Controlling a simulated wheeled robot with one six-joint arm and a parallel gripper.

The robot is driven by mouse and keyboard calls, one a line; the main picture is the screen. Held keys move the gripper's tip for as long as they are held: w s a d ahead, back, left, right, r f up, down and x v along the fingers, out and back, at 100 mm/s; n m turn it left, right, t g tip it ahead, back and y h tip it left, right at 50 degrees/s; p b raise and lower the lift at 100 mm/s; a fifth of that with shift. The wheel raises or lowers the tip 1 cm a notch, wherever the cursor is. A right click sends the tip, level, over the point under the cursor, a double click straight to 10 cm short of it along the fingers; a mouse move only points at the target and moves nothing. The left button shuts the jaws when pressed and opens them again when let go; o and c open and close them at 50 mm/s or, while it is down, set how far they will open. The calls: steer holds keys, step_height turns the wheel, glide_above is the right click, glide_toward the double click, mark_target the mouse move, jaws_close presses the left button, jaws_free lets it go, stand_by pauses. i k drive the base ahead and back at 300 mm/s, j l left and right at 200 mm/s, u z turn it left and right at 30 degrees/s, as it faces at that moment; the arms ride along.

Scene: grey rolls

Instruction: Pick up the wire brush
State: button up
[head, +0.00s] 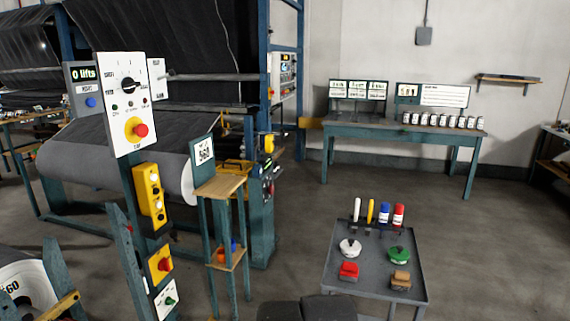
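A small brown, wood-coloured block (401,280) lies at the front right of the grey cart (375,261). It may be the wire brush, but it is too small to make out bristles. A red block (349,270) lies to its left on the same cart. My gripper is not in view; only dark parts, apparently of my own body, show at the bottom edge.
The cart also bears a white disc (349,248), a green disc (398,256), and white, yellow, blue and red upright items at the back. A control post (125,100) and small stand (220,186) are left. Floor right of the cart is clear.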

mark_target(349, 271)
steer(key=k+j, duration=0.15)
steer(key=j, duration=0.3)
steer(key=i+l, duration=0.95)
steer(key=i, duration=0.15)
